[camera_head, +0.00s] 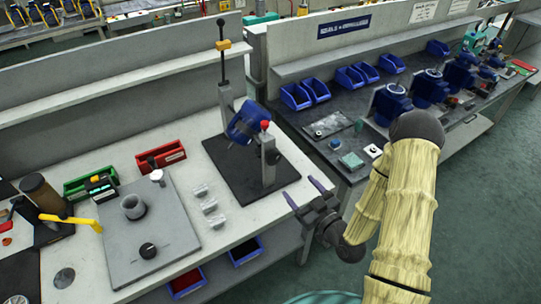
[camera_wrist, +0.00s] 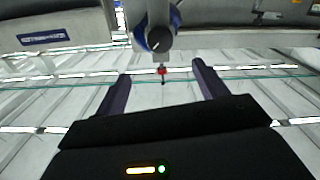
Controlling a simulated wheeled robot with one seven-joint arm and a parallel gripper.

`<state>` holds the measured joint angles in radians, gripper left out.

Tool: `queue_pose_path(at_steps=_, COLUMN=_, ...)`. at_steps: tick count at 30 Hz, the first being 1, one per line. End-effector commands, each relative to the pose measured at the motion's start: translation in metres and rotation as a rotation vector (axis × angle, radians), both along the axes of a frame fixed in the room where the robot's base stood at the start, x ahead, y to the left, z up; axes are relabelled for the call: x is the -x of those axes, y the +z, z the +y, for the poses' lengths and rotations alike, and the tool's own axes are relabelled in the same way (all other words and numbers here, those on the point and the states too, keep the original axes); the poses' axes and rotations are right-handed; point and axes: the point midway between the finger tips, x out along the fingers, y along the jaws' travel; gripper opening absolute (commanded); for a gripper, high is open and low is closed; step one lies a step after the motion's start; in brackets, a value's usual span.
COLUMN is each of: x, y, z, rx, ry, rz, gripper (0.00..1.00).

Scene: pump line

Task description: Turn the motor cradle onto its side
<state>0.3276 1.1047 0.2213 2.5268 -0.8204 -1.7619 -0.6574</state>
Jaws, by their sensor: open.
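The motor cradle shows in the head view as a blue motor body (camera_head: 245,122) hung between two grey posts (camera_head: 268,157) on a black base plate (camera_head: 232,180). The motor looks tilted. A red knob (camera_head: 265,125) tops the near post. My gripper (camera_head: 301,190) is open and empty, off the bench's right edge, to the right of and apart from the cradle. In the wrist view, part of the cradle (camera_wrist: 143,38) shows at top centre with a dark round knob (camera_wrist: 160,40). The red knob (camera_wrist: 162,71) appears between my open fingers.
A tall black lever with a yellow collar (camera_head: 222,46) rises at the far post. Left on the bench are a grey plate (camera_head: 150,250), a red bin (camera_head: 160,156) and a green bin (camera_head: 92,185). Another bench (camera_head: 340,140) with blue bins and motors stands at right.

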Motion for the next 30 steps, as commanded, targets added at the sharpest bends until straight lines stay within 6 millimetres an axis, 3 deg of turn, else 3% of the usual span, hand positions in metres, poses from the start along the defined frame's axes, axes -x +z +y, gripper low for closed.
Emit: queue_pose_path(at_steps=30, x=-0.023, y=-0.005, z=0.015, rx=0.004, ry=0.002, rz=-0.003, gripper=0.72)
